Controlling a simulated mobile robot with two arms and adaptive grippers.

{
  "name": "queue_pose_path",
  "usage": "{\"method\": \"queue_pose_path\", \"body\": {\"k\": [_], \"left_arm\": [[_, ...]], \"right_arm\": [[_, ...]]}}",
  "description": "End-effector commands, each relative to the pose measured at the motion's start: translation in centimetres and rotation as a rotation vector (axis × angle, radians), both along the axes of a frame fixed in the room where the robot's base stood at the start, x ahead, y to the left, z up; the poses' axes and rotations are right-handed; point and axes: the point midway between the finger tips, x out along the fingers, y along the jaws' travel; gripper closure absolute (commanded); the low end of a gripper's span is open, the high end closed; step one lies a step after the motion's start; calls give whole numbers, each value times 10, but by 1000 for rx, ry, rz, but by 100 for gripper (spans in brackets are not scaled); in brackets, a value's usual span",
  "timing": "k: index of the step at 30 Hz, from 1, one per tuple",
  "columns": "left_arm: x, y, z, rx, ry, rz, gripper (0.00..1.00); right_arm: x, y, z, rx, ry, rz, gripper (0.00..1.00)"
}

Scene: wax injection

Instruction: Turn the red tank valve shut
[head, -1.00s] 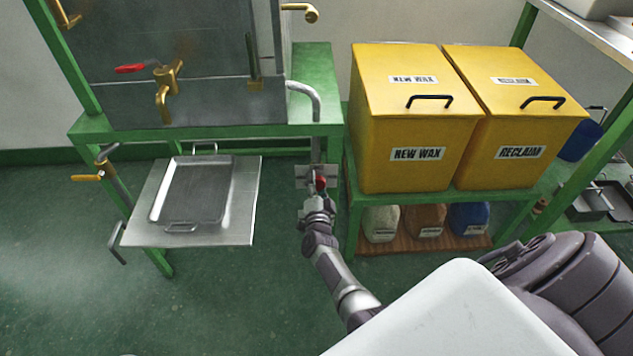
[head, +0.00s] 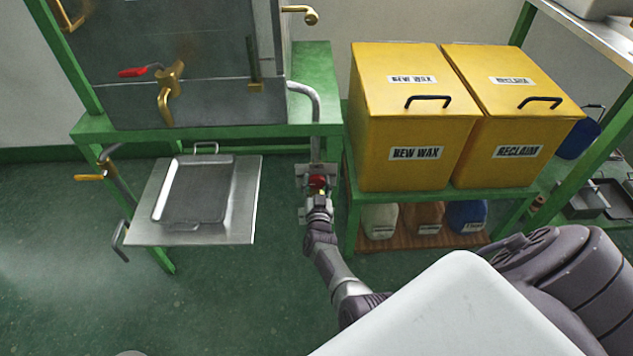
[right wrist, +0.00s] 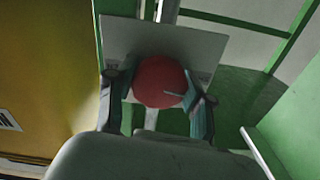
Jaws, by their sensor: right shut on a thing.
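A round red valve knob (head: 318,181) sits on a metal plate (head: 303,171) below the grey pipe, at the tank stand's right leg. My right gripper (head: 318,192) reaches it from below. In the right wrist view the red knob (right wrist: 160,82) lies between the two fingers of my right gripper (right wrist: 160,100), which are shut on it. The tank (head: 200,50) also has a brass tap (head: 168,82) with a red lever (head: 132,72) pointing left. My left gripper is not in view.
A metal tray (head: 194,190) lies on a plate (head: 243,215) left of my right arm. Yellow bins marked NEW WAX (head: 405,120) and RECLAIM (head: 515,115) stand close on the right, on a green stand (head: 440,200). The floor in front is clear.

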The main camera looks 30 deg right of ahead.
Motion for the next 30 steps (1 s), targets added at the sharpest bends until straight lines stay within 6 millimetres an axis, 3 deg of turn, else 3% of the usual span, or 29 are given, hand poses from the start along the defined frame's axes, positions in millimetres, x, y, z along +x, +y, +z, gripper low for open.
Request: {"method": "queue_pose_path", "body": {"k": [10,26,27,30], "left_arm": [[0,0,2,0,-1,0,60],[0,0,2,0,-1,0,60],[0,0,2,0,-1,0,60],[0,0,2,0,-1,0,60]], "right_arm": [[0,1,-1,-115,74,1,83],[-1,1,-2,-136,88,1,83],[-1,1,-2,-136,88,1,45],[-1,1,-1,-136,87,1,28]]}}
